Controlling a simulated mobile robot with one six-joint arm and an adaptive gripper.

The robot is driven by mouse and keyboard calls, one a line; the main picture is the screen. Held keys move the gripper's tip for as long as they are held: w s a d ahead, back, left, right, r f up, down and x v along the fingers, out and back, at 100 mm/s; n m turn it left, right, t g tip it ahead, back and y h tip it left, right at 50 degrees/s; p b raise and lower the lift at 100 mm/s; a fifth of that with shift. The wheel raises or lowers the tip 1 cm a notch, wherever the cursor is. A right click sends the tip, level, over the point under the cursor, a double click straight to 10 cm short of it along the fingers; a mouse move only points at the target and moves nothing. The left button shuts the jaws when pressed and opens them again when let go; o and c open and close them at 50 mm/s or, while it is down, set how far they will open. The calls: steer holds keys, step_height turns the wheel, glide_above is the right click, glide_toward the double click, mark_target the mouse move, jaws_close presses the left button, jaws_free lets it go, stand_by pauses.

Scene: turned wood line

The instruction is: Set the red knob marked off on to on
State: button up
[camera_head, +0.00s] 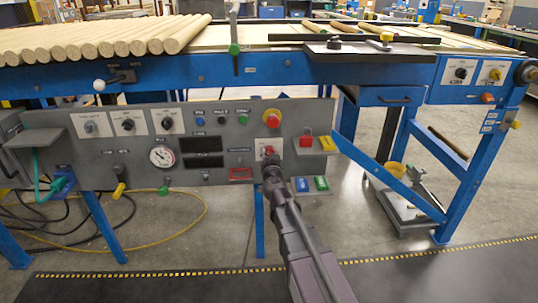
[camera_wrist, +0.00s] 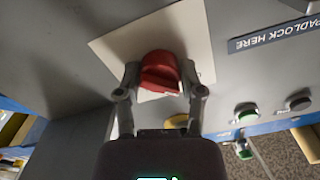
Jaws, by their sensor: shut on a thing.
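The red knob (camera_wrist: 160,72) sits on a pale label plate (camera_wrist: 115,45) on the grey panel. In the wrist view its ridge lies slightly tilted across the picture; the off and on lettering cannot be read. My gripper (camera_wrist: 160,82) has one finger on each side of the knob and is shut on it. In the head view my gripper (camera_head: 271,162) reaches the panel from below and covers part of the red knob (camera_head: 268,151), on its white plate (camera_head: 270,145).
The grey panel (camera_head: 220,180) carries several other knobs, a gauge (camera_head: 162,156), a red emergency button (camera_head: 272,117) and a red frame (camera_head: 240,174). Wooden rods (camera_head: 100,40) lie above.

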steer(key=shift+m, duration=0.3)
steer(key=m, duration=0.4)
steer(key=shift+a, duration=0.1)
steer(key=m, duration=0.4)
steer(key=shift+m, duration=0.3)
steer(key=m, duration=0.4)
steer(key=shift+r+m, duration=0.1)
steer(key=shift+m, duration=2.3)
steer(key=o, duration=1.2)
steer(key=shift+c, duration=0.2)
